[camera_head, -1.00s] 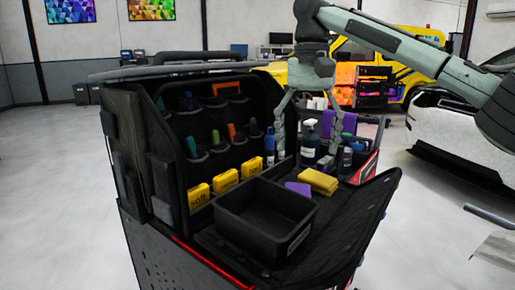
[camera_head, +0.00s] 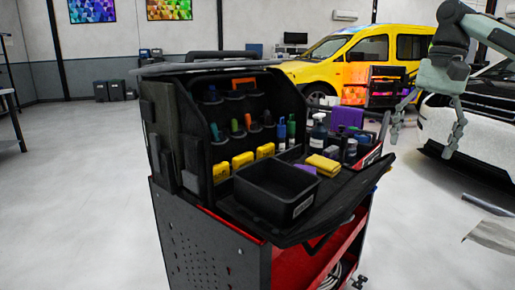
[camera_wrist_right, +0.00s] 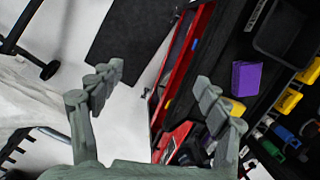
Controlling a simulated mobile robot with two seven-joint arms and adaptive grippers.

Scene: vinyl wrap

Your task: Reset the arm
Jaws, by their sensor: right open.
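My right gripper (camera_head: 424,128) is at the upper right of the head view, to the right of the tool cart and in front of the white car. Its fingers are spread, with nothing between them. In the right wrist view the same gripper (camera_wrist_right: 160,100) has its two fingers wide apart, with floor and the red cart edge seen between them. My left gripper is not in the head view.
The cart (camera_head: 210,240) carries an open black tool case (camera_head: 165,130). On it are a black bin (camera_head: 275,208), a yellow sponge (camera_head: 323,164), a purple block (camera_head: 304,169) and bottles. A white car (camera_head: 475,125) and yellow van (camera_head: 360,60) stand behind.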

